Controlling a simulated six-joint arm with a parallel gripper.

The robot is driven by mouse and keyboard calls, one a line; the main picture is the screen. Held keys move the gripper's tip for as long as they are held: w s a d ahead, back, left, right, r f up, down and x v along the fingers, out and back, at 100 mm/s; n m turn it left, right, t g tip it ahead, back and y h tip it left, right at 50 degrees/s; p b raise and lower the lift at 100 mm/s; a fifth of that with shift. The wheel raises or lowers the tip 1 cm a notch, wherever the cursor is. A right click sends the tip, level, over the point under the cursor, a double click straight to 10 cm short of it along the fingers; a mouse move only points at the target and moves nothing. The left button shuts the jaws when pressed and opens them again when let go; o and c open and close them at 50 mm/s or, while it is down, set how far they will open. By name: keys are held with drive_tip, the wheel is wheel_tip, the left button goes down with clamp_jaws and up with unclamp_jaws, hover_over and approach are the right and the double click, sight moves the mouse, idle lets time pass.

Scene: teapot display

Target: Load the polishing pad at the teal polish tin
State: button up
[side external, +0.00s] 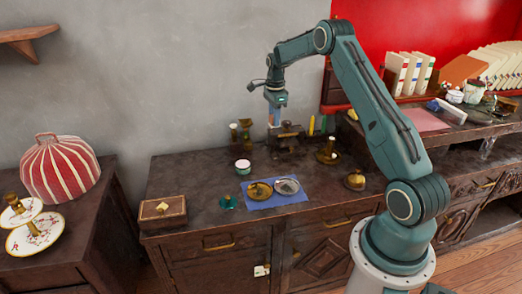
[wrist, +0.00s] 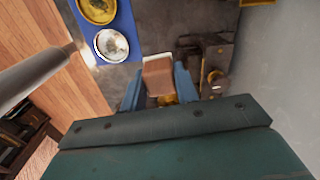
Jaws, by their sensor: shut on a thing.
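My gripper (side external: 274,122) is above the back of the dark wooden cabinet, near a dark metal device. In the wrist view its two blue fingers (wrist: 158,88) are shut on a brownish-pink block, which looks like the polishing pad (wrist: 158,74). The pad is too small to make out in the side view. A small teal object, likely the teal polish tin (side external: 228,202), stands near the front of the cabinet top, left of the blue mat. It is well forward and left of my gripper and does not show in the wrist view.
A blue mat (side external: 272,203) holds a brass dish (side external: 259,190) and a silvery dish (side external: 287,186). A small pale-topped jar (side external: 243,166) stands behind them. Brass pieces (side external: 327,152) are to the right. A wooden box (side external: 163,211) sits at the front left; bare cabinet top lies behind it.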

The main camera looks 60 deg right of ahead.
idle(0.3)
drive_tip(key=shift+o, duration=1.1)
drive_tip(key=shift+c, duration=0.7)
drive_tip(key=w+a+f, duration=0.7)
drive_tip(key=w+f, duration=0.3)
drive_tip(key=shift+a, duration=0.2)
drive_tip(key=shift+s+f, duration=0.1)
drive_tip(key=shift+f, duration=0.05)
hover_over(243, 164)
drive_tip(key=shift+f, duration=2.8)
drive_tip(key=shift+f, duration=0.6)
drive_tip(key=shift+r, duration=0.1)
